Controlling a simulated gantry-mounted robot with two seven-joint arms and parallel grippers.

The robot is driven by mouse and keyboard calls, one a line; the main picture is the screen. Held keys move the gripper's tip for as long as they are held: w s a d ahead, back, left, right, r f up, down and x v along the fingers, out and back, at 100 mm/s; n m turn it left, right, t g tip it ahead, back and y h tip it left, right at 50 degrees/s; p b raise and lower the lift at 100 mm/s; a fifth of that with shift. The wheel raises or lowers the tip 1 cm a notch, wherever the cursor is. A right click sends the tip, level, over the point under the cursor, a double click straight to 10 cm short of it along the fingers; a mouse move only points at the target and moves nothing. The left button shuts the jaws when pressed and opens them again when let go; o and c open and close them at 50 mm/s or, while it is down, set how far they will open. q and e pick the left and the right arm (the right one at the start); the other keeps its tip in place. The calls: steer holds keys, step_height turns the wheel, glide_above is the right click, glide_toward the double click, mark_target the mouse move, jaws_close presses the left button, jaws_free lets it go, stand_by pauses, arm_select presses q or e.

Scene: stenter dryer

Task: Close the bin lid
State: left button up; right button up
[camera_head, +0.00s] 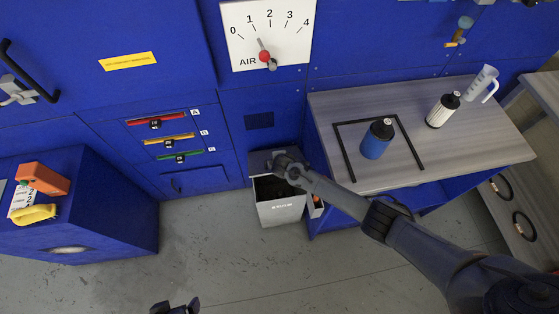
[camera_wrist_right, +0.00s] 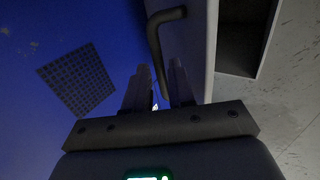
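The bin (camera_head: 281,212) is a light grey box on the floor below the blue wall, left of the workbench. Its mouth is open and dark inside. The grey lid (camera_head: 258,160) stands raised at its rear, partly hidden by my right gripper (camera_head: 285,167). In the right wrist view, the lid's grey panel (camera_wrist_right: 192,40) carries a dark bent handle (camera_wrist_right: 154,45). My right gripper (camera_wrist_right: 160,82) has its fingers apart, with the handle showing in the gap; contact cannot be told. My left gripper (camera_head: 176,306) is at the bottom edge, fingers apart, empty.
The workbench (camera_head: 450,150) on the right holds a blue bottle (camera_head: 375,142), a white bottle (camera_head: 441,111), a clear jug (camera_head: 484,82) and a black frame (camera_head: 343,152). A blue cabinet (camera_head: 110,215) stands left. The floor (camera_head: 210,250) before the bin is clear.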

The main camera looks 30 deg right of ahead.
steer(key=p+v, duration=0.4)
steer(key=v, duration=0.6)
steer(key=shift+s+r, duration=0.2)
steer(key=shift+s, duration=0.1)
